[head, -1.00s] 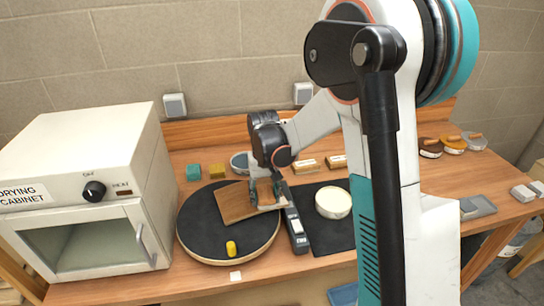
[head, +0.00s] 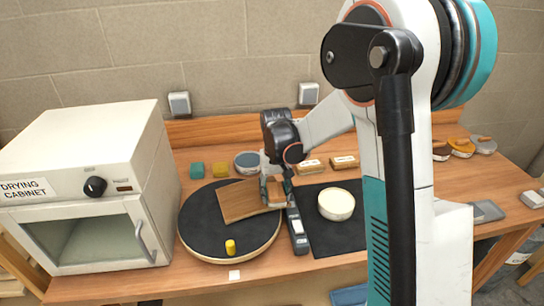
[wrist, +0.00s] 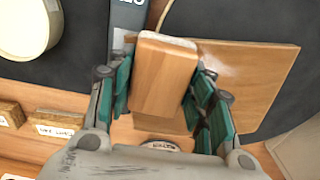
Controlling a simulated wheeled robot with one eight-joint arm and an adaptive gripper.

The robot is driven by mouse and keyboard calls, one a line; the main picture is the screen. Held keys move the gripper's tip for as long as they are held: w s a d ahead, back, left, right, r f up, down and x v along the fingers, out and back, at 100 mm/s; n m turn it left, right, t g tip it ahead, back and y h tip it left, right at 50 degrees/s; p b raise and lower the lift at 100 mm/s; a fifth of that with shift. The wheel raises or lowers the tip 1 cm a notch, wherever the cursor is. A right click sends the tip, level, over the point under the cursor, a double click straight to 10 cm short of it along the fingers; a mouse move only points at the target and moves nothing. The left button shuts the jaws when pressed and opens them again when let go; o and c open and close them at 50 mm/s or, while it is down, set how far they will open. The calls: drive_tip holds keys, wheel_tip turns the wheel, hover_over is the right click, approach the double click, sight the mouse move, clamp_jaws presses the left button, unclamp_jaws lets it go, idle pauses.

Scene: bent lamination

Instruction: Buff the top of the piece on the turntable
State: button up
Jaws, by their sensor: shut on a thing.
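The piece (head: 240,203) is a bent brown wooden panel lying on the black turntable (head: 200,236). It also shows in the wrist view (wrist: 258,85), with a pale smear near the block. My gripper (head: 274,188) is above the right end of the piece. In the wrist view, its teal-padded fingers (wrist: 160,98) are shut on a wooden block (wrist: 160,75) with a white layer along its far edge. The block overlaps the piece in view; I cannot tell whether they touch. The turntable has a yellow knob (head: 230,247) at its front.
A grey bar tool (head: 298,234) lies right of the turntable. A cream bowl (head: 336,204) sits on a black mat (head: 345,237). The drying cabinet (head: 90,190) stands close on the left. Teal (head: 197,169) and yellow (head: 220,169) blocks and a round tin (head: 247,162) are behind.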

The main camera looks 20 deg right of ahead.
drive_tip(key=shift+d, duration=0.25)
drive_tip(key=shift+r+p, duration=0.15)
drive_tip(key=shift+p, duration=0.2)
wheel_tip(320, 180, up, 2)
drive_tip(key=shift+w+r+p, duration=0.1)
drive_tip(key=shift+r+p, duration=0.15)
drive_tip(key=shift+p, duration=0.05)
drive_tip(key=shift+a+r, duration=0.1)
drive_tip(key=shift+r, duration=0.25)
drive_tip(key=shift+r+p, duration=1.7)
drive_tip(key=shift+r, duration=0.75)
